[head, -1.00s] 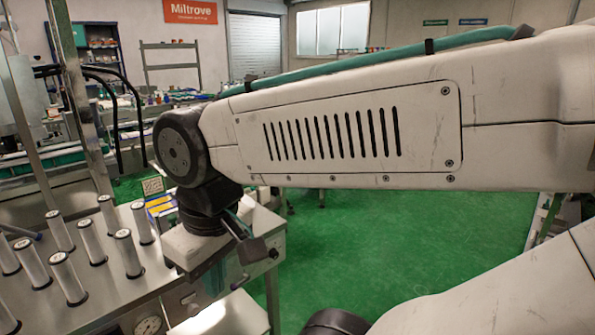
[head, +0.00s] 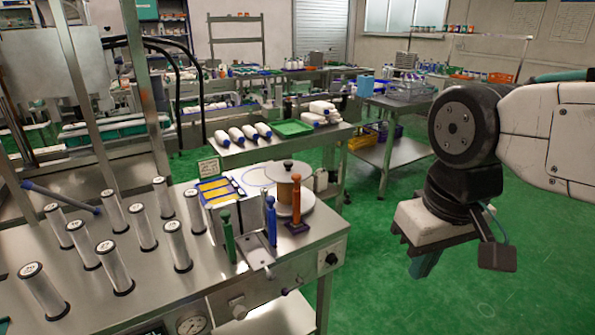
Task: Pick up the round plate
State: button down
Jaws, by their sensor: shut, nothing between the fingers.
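A paler round base (head: 305,206) shows under the cylinder. The orange handle and blue handle in front hide part of this stack. My gripper (head: 420,268) hangs pointing down over the green floor, well to the right of the plate and apart from it. Its teal fingers are shut and hold nothing; the hand partly hides them.
An orange handle (head: 296,200), a blue handle (head: 271,221) and a green handle (head: 228,238) stand upright at the bench front. Several clear tubes (head: 143,228) stand to the left. Open floor lies below my gripper.

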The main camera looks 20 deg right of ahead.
aim_at(281, 172)
jog(key=z, duration=1.1)
jog(key=i, duration=1.15)
jog(key=u, duration=0.55)
